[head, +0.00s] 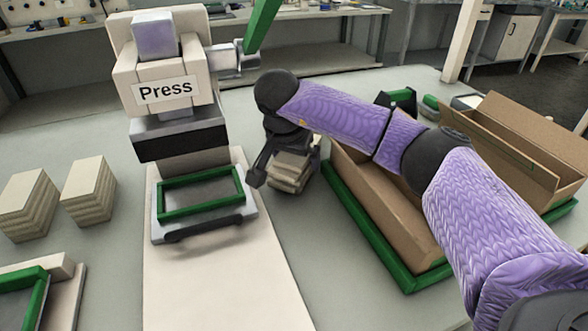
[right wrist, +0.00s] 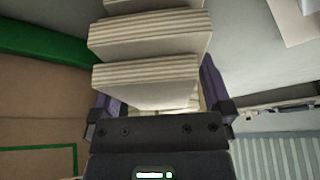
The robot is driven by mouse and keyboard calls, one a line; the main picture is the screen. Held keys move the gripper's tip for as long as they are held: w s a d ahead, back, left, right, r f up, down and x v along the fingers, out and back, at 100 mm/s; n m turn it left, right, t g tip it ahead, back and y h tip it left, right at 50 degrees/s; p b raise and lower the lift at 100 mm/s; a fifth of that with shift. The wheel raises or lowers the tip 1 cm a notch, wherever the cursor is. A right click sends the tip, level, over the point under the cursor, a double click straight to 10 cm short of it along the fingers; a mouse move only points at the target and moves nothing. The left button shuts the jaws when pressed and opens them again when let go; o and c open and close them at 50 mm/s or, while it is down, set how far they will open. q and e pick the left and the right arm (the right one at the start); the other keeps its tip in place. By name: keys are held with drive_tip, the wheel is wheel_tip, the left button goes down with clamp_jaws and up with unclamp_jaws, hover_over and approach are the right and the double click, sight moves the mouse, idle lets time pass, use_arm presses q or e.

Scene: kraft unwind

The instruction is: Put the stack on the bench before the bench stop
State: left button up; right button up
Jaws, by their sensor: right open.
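A stack of pale layered boards (head: 289,171) stands on the bench (head: 265,245) between the press and the cardboard box. Its layers look offset from each other. My right gripper (head: 286,178) is open and reaches down over this stack, with a dark finger on its left side; the arm and wrist hide part of it. In the right wrist view, the striped board ends (right wrist: 150,70) lie between the fingers of the gripper (right wrist: 162,98). I cannot tell whether the fingers touch them. I cannot clearly identify the bench stop. My left gripper is not in view.
The press (head: 165,92) has a green-framed tray (head: 200,194) in front. Two more stacks (head: 27,203) (head: 89,190) stand at the left. A green-edged fixture (head: 20,300) is at the lower left. An open cardboard box (head: 385,205) sits in a green frame at the right.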

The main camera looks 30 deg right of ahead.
drive_tip(key=shift+f, duration=0.1)
idle(0.4)
drive_tip(key=shift+f, duration=0.25)
drive_tip(key=c, duration=1.3)
